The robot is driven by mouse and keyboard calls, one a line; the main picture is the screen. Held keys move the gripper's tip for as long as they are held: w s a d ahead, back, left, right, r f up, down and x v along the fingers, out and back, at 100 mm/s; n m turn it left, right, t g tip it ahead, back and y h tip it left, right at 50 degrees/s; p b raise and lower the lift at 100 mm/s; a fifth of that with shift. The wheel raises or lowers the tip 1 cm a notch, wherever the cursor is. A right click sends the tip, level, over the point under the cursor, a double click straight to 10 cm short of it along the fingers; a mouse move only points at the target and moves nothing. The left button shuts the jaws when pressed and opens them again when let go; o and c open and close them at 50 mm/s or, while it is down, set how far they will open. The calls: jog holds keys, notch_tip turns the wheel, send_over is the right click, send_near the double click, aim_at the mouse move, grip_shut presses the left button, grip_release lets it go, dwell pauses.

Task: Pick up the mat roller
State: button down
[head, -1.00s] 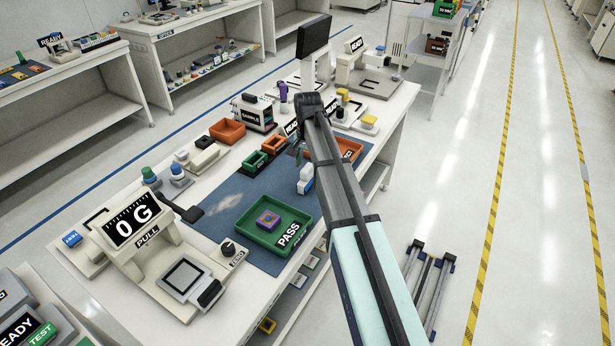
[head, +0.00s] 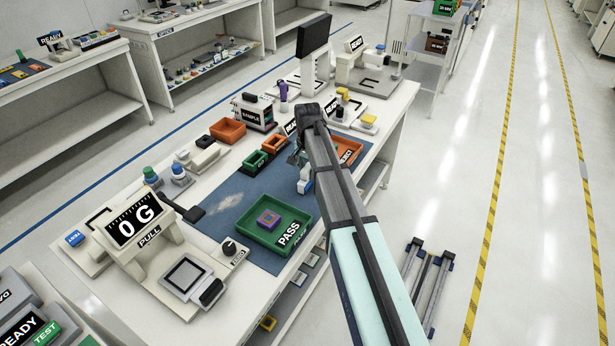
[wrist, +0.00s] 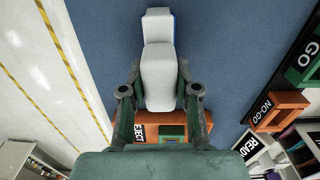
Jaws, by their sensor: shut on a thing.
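The mat roller (head: 305,183) is a small white piece with a blue part, at the right edge of the blue mat (head: 222,204) in the head view. In the wrist view the white body of the mat roller (wrist: 158,75) lies between the two fingers, with a thin blue edge at its far end. My gripper (wrist: 161,92) is shut on it. In the head view my gripper (head: 299,160) is small and partly hidden by my arm. Whether the roller touches the mat is hard to tell.
A green PASS tray (head: 259,246) with a purple and orange piece stands in front on the mat. An orange REJECT tray (head: 349,151) is close behind my gripper. Green and orange bins (head: 255,160) stand to the left. The middle-left of the mat is clear.

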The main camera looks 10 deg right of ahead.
notch_tip(320, 180, up, 20)
jog(key=b, duration=0.4)
jog(key=shift+b, duration=0.35)
jog(key=c, duration=1.4)
grip_release()
jog(key=c, duration=0.5)
jog(key=shift+o, duration=0.2)
